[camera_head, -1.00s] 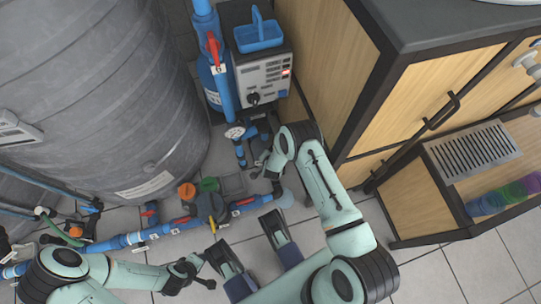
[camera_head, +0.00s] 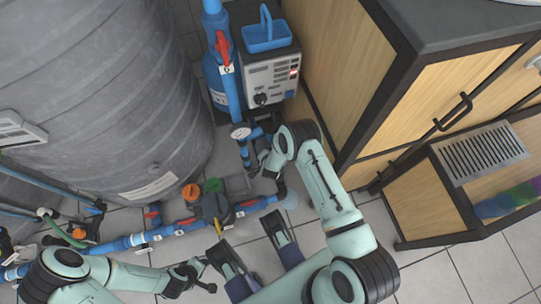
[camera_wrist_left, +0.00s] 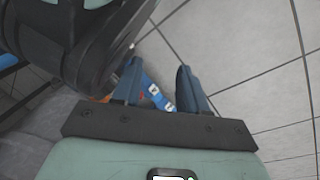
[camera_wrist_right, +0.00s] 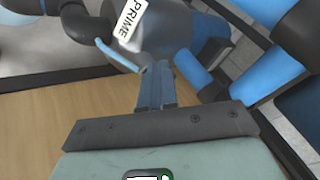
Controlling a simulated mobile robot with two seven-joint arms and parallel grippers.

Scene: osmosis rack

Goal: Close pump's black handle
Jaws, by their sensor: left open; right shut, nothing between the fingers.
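In the head view a dark pump body (camera_head: 215,207) with an orange cap and a green cap sits on the blue pipe along the floor. In the right wrist view a dark rounded housing (camera_wrist_right: 170,32) carries a white PRIME label (camera_wrist_right: 128,20), with a thin light-blue lever (camera_wrist_right: 117,55) beside it. My right gripper (camera_wrist_right: 155,72) is shut and empty, its tips close below this housing; contact cannot be told. I cannot single out the black handle with certainty. My left gripper (camera_wrist_left: 157,66) is open and empty; in the head view it (camera_head: 206,277) is low, left of centre, over the floor.
A large grey tank (camera_head: 95,95) fills the left. A control box (camera_head: 270,82) with a blue basket (camera_head: 267,38) stands at the back beside a red-handled blue pipe (camera_head: 223,48). A wooden cabinet (camera_head: 350,75) bounds the right. Tiled floor (camera_head: 340,265) is clear at the lower right.

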